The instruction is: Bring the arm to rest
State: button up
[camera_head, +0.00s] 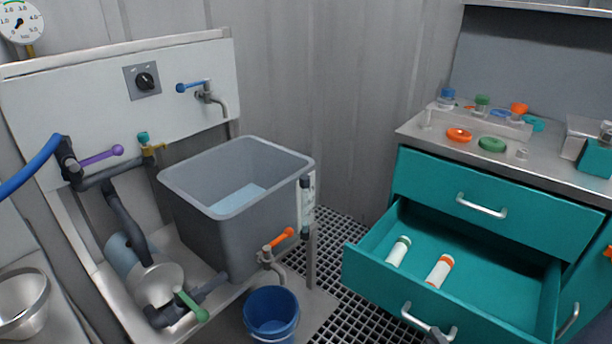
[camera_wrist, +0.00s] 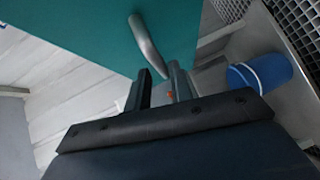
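My gripper (camera_wrist: 160,86) shows in the wrist view with its two dark fingers apart and nothing held between them. A curved metal drawer handle (camera_wrist: 146,46) on a teal front is just beyond the fingertips; I cannot tell whether they touch it. In the head view, a small dark tip, likely my gripper (camera_head: 438,334), shows at the bottom edge by the handle (camera_head: 416,319) of the open drawer (camera_head: 490,288). The rest of my arm is out of view there.
Inside the drawer lie a green-capped vessel (camera_head: 398,252) and an orange-capped vessel (camera_head: 439,271). A blue bucket (camera_head: 271,313) stands left of the drawer, under a grey tank (camera_head: 215,235) with valves and pipes. Grated floor (camera_head: 345,265) lies between tank and cabinet.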

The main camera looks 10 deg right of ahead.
jog(key=shift+w+d+f+b, duration=0.1)
jog(key=shift+w+f+b, duration=0.05)
jog(key=shift+w, duration=0.75)
jog(key=shift+w+d+f+b, duration=0.1)
jog(key=shift+w+b, duration=0.05)
jog(key=shift+w, duration=0.75)
jog(key=shift+a, duration=0.15)
